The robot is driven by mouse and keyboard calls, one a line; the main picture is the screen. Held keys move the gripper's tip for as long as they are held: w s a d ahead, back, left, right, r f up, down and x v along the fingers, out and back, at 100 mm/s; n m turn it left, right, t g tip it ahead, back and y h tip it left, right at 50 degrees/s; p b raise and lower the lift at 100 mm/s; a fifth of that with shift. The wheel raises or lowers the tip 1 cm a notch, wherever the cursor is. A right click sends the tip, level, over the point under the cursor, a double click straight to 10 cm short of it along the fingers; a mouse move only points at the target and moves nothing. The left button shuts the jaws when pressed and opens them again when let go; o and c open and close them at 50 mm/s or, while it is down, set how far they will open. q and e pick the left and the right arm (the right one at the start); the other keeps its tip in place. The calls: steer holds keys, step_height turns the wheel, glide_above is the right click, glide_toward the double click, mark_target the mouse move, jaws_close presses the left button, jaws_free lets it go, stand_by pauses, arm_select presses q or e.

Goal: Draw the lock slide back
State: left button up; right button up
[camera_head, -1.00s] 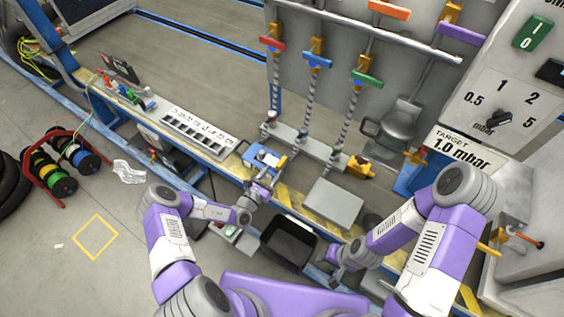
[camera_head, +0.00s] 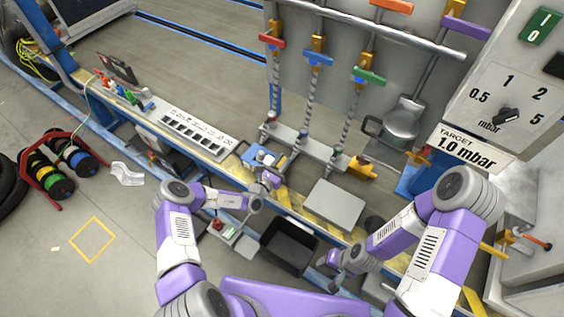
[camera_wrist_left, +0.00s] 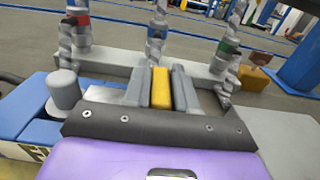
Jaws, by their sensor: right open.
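The lock is a blue block (camera_head: 256,157) on the bench's front rail, with a grey knob and a yellow slide. In the left wrist view the blue block (camera_wrist_left: 32,120) is at the left, and the yellow slide (camera_wrist_left: 161,88) stands upright in the middle. My left gripper (camera_head: 271,178) is at the lock's near right side. In the left wrist view its two grey fingers (camera_wrist_left: 161,92) are close against both sides of the yellow slide. The slide's lower end is hidden by the gripper body. My right gripper (camera_head: 332,262) is open and empty, low beside the black bin.
A black bin (camera_head: 289,262) stands below the rail. A grey plate (camera_head: 334,205) lies right of the lock. Twisted posts with red, blue and green handles (camera_head: 318,58) rise behind it. A white slotted tray (camera_head: 192,133) is to the left.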

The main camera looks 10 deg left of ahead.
arm_select(q)
jaws_close()
steer(key=d+p, duration=0.1)
steer(key=s+d+p, duration=0.1)
steer(key=d, duration=0.1)
steer(key=shift+s+d+p, duration=0.15)
steer(key=shift+s+p, duration=0.05)
steer(key=shift+p, duration=0.1)
steer(key=o, duration=0.5)
jaws_free()
steer(key=shift+o, duration=0.2)
steer(key=p+v, duration=0.2)
steer(key=v, duration=0.5)
steer(key=shift+s, duration=0.25)
